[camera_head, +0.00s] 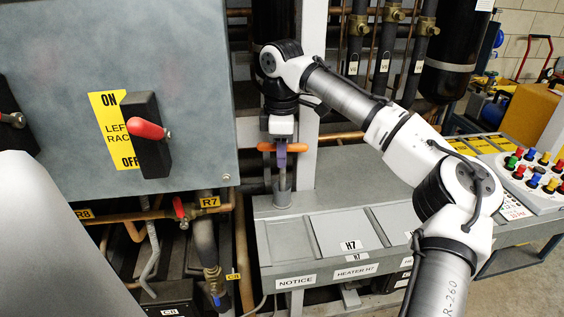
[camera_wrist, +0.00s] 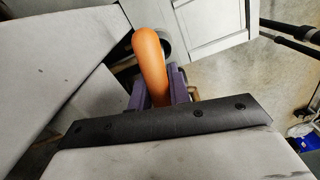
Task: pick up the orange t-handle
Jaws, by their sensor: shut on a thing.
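The orange T-handle (camera_head: 296,147) shows in the head view as a horizontal orange bar just below my wrist, above a grey post on the grey bench. My gripper (camera_head: 282,160) points down at it, with its purple fingers around the middle of the bar. In the wrist view, the orange handle (camera_wrist: 151,65) runs up from between the purple fingers (camera_wrist: 158,88), which are shut on it. The fingers hide the middle of the handle.
A grey cabinet (camera_head: 60,60) with a red-handled ON/OFF switch (camera_head: 146,129) stands at the left. The grey bench (camera_head: 345,170) has H7 panels. A control box with coloured buttons (camera_head: 535,170) is at the right. Copper and black pipes stand behind.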

